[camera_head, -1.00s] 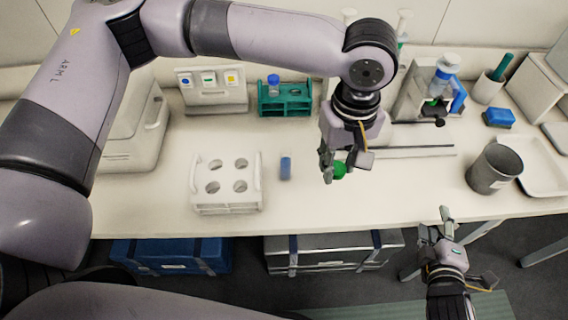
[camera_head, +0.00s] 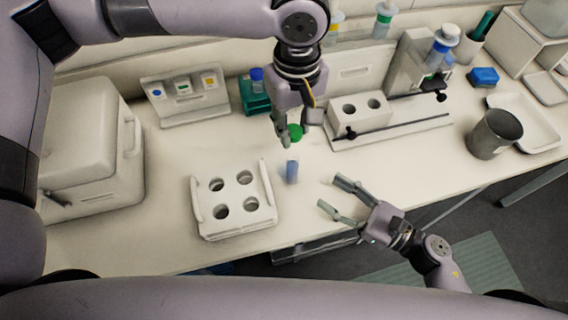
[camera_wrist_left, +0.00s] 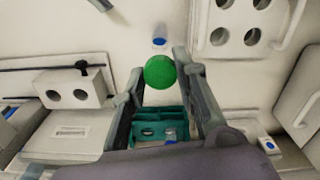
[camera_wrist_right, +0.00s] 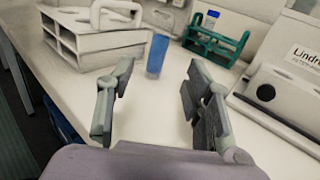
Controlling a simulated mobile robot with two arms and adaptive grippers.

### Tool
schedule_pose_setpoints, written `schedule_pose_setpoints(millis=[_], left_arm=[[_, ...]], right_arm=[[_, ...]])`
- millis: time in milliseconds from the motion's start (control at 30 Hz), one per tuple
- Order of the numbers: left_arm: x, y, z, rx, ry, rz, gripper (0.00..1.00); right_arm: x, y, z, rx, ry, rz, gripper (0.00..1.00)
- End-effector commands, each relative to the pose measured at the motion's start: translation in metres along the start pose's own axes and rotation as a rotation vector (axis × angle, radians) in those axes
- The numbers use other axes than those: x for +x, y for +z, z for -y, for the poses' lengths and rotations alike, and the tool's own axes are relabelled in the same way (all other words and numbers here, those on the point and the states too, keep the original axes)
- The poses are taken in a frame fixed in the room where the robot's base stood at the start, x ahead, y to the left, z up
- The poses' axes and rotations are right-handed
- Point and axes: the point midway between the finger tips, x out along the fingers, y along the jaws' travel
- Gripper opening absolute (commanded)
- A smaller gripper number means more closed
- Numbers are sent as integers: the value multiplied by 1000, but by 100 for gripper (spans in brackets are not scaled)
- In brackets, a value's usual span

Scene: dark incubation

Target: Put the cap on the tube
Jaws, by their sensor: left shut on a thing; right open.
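The tube (camera_head: 291,172) with blue contents stands upright on the bench, to the right of the white four-hole rack. It also shows in the right wrist view (camera_wrist_right: 157,54) and, from above, in the left wrist view (camera_wrist_left: 159,42). My left gripper (camera_head: 287,137) is shut on the green cap (camera_head: 295,132), above and just behind the tube in the head view. The cap shows as a green disc between the fingers in the left wrist view (camera_wrist_left: 160,71). My right gripper (camera_head: 330,194) is open and empty, to the right of the tube, its fingers pointing towards it.
The white rack (camera_head: 237,228) stands left of the tube. A teal rack (camera_head: 253,97) holding a blue-capped tube is at the back. A white two-hole block (camera_head: 360,113), a grey cup (camera_head: 494,134) and a white tray (camera_head: 545,138) lie to the right. The bench front is clear.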

Motion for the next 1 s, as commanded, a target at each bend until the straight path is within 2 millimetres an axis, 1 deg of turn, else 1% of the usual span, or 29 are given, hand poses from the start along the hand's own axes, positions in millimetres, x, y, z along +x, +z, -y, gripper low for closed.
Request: schedule_pose_setpoints(millis=[300, 367, 467, 567, 800, 900, 1000], left_arm=[[0, 0, 0, 1, 0, 0, 20], [0, 0, 0, 1, 0, 0, 20], [0, 0, 0, 0, 0, 0, 20], [0, 0, 0, 0, 0, 0, 20], [0, 0, 0, 0, 0, 0, 20], [0, 0, 0, 0, 0, 0, 20], [0, 0, 0, 0, 0, 0, 20]], right_arm=[[1, 0, 0, -1, 1, 1, 47], [3, 0, 0, 0, 1, 2, 47], [12, 1, 0, 1, 2, 4, 47], [28, 2, 0, 0, 2, 6, 47], [75, 2, 1, 0, 0, 5, 47], [92, 2, 0, 0, 1, 5, 47], [105, 1, 0, 2, 0, 3, 47]])
